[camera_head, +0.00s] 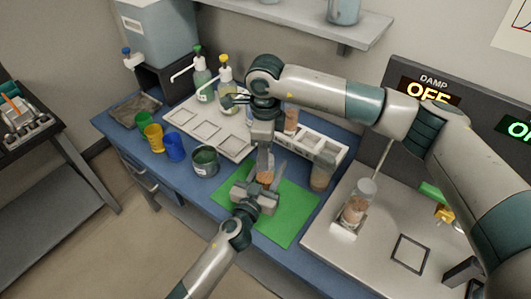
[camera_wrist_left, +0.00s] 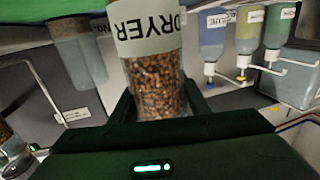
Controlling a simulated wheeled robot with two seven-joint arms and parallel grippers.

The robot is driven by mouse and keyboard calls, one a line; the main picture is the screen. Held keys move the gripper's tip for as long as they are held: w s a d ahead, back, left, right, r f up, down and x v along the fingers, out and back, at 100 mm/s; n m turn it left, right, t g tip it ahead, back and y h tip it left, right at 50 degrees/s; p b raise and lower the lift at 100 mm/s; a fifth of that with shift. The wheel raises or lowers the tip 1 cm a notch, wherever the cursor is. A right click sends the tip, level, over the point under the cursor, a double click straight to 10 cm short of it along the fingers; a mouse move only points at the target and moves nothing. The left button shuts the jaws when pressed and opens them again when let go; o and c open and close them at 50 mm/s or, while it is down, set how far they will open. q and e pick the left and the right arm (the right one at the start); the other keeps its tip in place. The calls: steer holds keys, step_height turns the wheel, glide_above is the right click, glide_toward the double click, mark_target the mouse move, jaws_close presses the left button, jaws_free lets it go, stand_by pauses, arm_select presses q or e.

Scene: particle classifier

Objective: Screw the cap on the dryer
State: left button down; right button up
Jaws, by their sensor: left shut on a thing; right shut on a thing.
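The dryer (camera_head: 265,178), a clear jar of brown grains, stands above the green mat in the head view. In the left wrist view its white DRYER label and grains (camera_wrist_left: 155,85) fill the middle. My left gripper (camera_head: 256,190) is shut around the dryer's lower part. My right gripper (camera_head: 266,152) points down from above and is shut at the dryer's top. The cap there is largely hidden by the fingers, and I cannot tell how it sits on the jar.
The green mat (camera_head: 290,220) lies on the blue bench. Green, yellow and blue cups (camera_head: 175,147) and a dark green pot (camera_head: 205,162) stand left. A white rack (camera_head: 215,135) and pump bottles (camera_head: 226,83) are behind. A machine with a grain-filled jar (camera_head: 356,205) stands right.

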steer(key=shift+m, duration=0.7)
steer(key=o, duration=1.3)
steer(key=shift+c, duration=0.2)
step_height(320, 180, up, 12)
arm_select(q)
steer(key=c, duration=0.9)
jaws_free()
